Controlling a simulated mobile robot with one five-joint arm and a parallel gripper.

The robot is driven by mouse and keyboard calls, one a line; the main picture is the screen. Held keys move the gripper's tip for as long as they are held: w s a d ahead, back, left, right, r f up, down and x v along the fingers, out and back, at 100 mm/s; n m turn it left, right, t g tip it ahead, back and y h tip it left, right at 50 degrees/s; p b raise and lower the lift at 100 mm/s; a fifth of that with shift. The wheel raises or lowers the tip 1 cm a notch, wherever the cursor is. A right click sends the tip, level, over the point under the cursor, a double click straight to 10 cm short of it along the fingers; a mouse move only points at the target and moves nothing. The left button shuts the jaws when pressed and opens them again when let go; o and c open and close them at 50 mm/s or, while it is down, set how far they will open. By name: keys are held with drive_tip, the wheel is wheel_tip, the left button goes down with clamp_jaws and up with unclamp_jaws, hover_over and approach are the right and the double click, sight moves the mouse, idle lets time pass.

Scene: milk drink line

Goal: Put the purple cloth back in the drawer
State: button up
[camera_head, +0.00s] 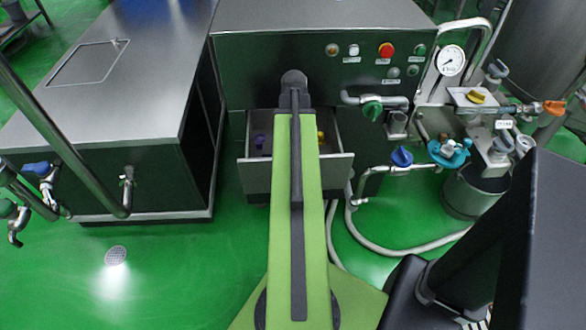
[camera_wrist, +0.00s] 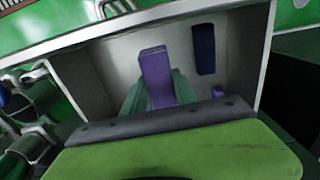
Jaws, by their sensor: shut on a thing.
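The purple cloth (camera_wrist: 155,70) is a folded, block-like piece in the middle of the wrist view. My gripper (camera_wrist: 158,88) is shut on it, with a greenish finger on each side. The cloth is inside or over the open drawer (camera_wrist: 84,84); its height above the drawer floor cannot be told. In the head view the pulled-out drawer (camera_head: 257,175) is below the control panel. My arm covers its middle and hides the gripper there.
A dark blue object (camera_wrist: 204,48) lies in the drawer, with a small purple object (camera_wrist: 218,92) near it. A yellow object (camera_head: 320,136) shows at the drawer's right. Pipes, valves and a bucket (camera_head: 474,190) stand right; a steel counter (camera_head: 110,90) stands left.

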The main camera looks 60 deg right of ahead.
drive_tip(key=shift+f, duration=0.35)
wheel_tip(320, 180, down, 10)
drive_tip(key=b, duration=1)
drive_tip(key=shift+f, duration=0.1)
drive_tip(key=o, duration=1.2)
wheel_tip(320, 180, up, 13)
drive_tip(key=p, duration=1.2)
drive_tip(key=shift+f+p, duration=0.1)
drive_tip(key=shift+p, duration=0.3)
drive_tip(key=shift+f, duration=0.15)
